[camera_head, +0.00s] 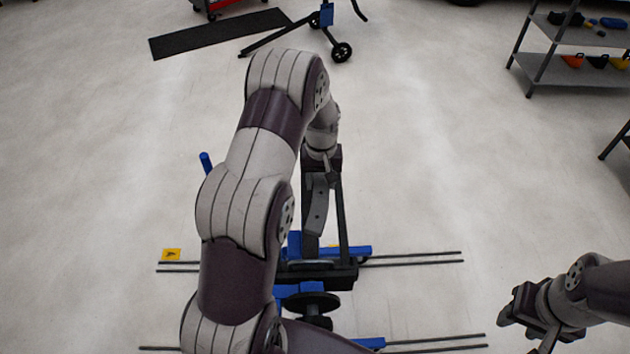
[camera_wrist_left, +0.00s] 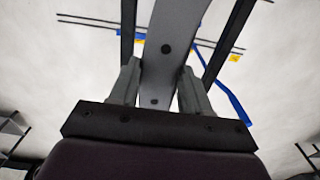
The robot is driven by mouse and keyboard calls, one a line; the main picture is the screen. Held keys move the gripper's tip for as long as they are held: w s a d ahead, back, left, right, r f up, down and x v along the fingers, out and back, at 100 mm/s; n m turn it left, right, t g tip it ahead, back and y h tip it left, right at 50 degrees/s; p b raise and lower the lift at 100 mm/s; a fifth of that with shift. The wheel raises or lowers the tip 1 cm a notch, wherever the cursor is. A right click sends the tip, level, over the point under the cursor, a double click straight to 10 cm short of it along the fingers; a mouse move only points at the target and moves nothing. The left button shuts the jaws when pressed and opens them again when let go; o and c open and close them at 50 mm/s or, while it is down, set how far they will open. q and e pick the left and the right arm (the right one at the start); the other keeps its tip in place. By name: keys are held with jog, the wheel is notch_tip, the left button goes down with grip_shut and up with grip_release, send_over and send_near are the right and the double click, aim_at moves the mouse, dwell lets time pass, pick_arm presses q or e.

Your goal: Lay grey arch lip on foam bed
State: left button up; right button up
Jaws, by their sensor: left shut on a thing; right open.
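The grey arch lip (camera_head: 316,207) is a curved grey strip with dark holes, hanging below my left gripper (camera_head: 320,168) in the head view. In the left wrist view my left gripper (camera_wrist_left: 160,88) is shut on the grey arch lip (camera_wrist_left: 172,45), with one finger on each side. The strip runs away from the jaws between two dark bars. My right gripper (camera_head: 526,326) is open and empty at the lower right of the head view. I cannot clearly identify the foam bed. My left arm covers part of the middle of the head view.
A blue and black stand (camera_head: 350,252) lies below the strip, with dark rails (camera_head: 415,258) on the floor. A yellow marker (camera_head: 171,254) is left of it. A black mat (camera_head: 218,34), a wheeled blue stand (camera_head: 327,14) and shelves (camera_head: 575,38) are farther back. Open floor lies right.

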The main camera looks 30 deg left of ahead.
aim_at(316, 175)
pick_arm(q)
jog(key=shift+w+a+f, duration=0.45)
jog(key=shift+a+f, duration=0.1)
jog(key=shift+a, duration=0.05)
jog(key=shift+w+a+f, duration=0.4)
jog(key=shift+a+f, duration=0.1)
jog(key=shift+a, duration=0.1)
jog(key=shift+s+d+f+p, duration=0.1)
jog(key=shift+f+p, duration=0.35)
jog(key=shift+f, duration=0.15)
jog(key=shift+s+d+f+p, duration=0.1)
jog(key=shift+f+p, duration=0.35)
jog(key=shift+f, duration=0.15)
jog(key=shift+s+d+f, duration=0.1)
jog(key=shift+f, duration=0.3)
jog(key=shift+w+f, duration=0.2)
jog(key=o, duration=1.2)
jog(key=shift+s, duration=0.1)
jog(key=shift+r, duration=0.1)
pick_arm(e)
jog(key=shift+a+r, duration=0.25)
jog(key=shift+r, duration=0.75)
